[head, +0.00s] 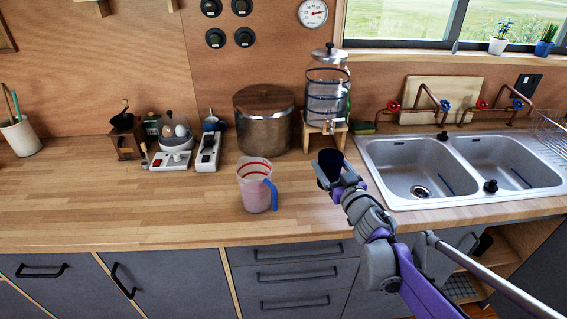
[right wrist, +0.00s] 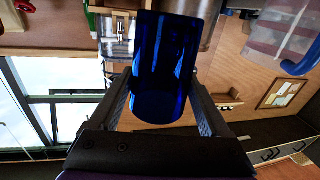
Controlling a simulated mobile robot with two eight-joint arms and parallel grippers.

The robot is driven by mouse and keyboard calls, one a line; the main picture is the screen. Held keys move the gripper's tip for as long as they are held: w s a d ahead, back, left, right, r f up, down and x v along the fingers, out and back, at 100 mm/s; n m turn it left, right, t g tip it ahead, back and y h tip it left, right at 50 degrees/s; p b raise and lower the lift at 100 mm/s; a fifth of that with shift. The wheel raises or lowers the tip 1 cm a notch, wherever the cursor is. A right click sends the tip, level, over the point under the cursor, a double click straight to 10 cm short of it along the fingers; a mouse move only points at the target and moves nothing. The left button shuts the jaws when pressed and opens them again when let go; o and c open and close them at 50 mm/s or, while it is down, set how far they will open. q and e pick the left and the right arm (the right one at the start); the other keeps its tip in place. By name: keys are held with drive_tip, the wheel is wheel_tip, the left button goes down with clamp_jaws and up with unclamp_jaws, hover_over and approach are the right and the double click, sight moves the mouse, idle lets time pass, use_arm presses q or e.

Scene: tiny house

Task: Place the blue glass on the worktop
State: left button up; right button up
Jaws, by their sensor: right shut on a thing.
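The dark blue glass (head: 328,162) is in my right gripper (head: 338,184), over the wooden worktop (head: 130,205) just left of the sink. In the right wrist view the blue glass (right wrist: 166,60) stands between the two fingers of the right gripper (right wrist: 160,108), which are shut on its sides. That view is turned upside down. In the head view the gripper hides part of the glass, and I cannot tell whether its base touches the worktop. My left gripper is not in view.
A measuring jug (head: 254,188) with a blue handle stands left of the glass. A glass dispenser (head: 328,90) on a wooden stand and a large metal pot (head: 264,125) are behind. The double sink (head: 405,170) lies to the right. The worktop's front left is clear.

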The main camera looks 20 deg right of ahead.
sight(331, 180)
drive_tip(key=shift+d+f, duration=0.15)
drive_tip(key=shift+d, duration=0.15)
drive_tip(key=f, duration=0.4)
drive_tip(key=shift+s+f+b, duration=0.2)
drive_tip(key=shift+f+b, duration=0.45)
drive_tip(key=shift+f, duration=1.8)
drive_tip(key=shift+a+f, duration=0.1)
drive_tip(key=shift+f, duration=0.15)
drive_tip(key=o, duration=1.4)
